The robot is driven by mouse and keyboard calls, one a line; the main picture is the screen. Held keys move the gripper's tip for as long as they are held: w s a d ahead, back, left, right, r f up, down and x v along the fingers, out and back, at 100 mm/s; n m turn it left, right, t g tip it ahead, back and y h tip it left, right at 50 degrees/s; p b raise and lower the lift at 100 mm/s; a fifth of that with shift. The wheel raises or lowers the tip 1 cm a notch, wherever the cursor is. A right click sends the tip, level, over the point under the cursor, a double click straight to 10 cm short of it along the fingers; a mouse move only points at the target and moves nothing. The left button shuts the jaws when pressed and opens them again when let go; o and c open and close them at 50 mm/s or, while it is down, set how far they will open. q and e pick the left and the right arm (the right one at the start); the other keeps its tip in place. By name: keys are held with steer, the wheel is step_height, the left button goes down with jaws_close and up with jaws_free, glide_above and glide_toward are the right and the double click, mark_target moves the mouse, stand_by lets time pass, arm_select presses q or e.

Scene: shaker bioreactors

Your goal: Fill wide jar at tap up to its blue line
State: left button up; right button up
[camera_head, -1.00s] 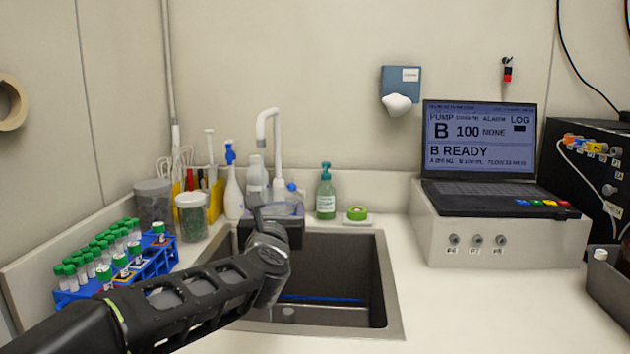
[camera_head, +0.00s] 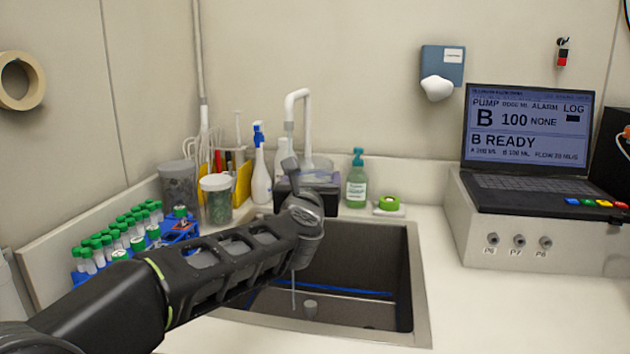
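The white tap (camera_head: 298,97) stands behind the sink (camera_head: 418,285), with its spout bent over and pointing down. My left arm reaches in from the lower left. My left gripper (camera_head: 308,190) is a dark block below the spout, partly hidden by my own wrist, and its fingers are not clear. A clear, rounded shape (camera_head: 320,166) shows just behind it below the spout; it may be the wide jar, but its blue line and water level cannot be made out. A thin pale vertical streak (camera_head: 293,290) shows in the basin below my wrist, perhaps water. My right gripper is not in view.
A blue rack (camera_head: 180,228) with green-capped tubes and a lidded jar (camera_head: 216,200) are at left. A laptop (camera_head: 530,140) sits on a white box at right.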

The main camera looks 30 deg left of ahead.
arm_select(q)
steer(key=w+a, duration=0.1)
steer(key=a, duration=0.1)
steer(key=w+a+p, duration=0.1)
steer(key=w+a, duration=0.2)
steer(key=a, duration=0.1)
steer(key=shift+w+a+p, duration=0.3)
steer(key=shift+w+p, duration=0.05)
steer(key=shift+w, duration=0.05)
steer(key=shift+w+a+b, duration=0.1)
steer(key=shift+w+a, duration=0.55)
steer(key=shift+a, duration=0.25)
steer(key=shift+w+a+b, duration=0.15)
steer(key=shift+w+a, duration=0.55)
steer(key=shift+a, duration=0.2)
steer(key=shift+w+a+b, duration=0.1)
steer(key=shift+w+a, duration=0.55)
steer(key=shift+a, duration=0.25)
stand_by(4.3)
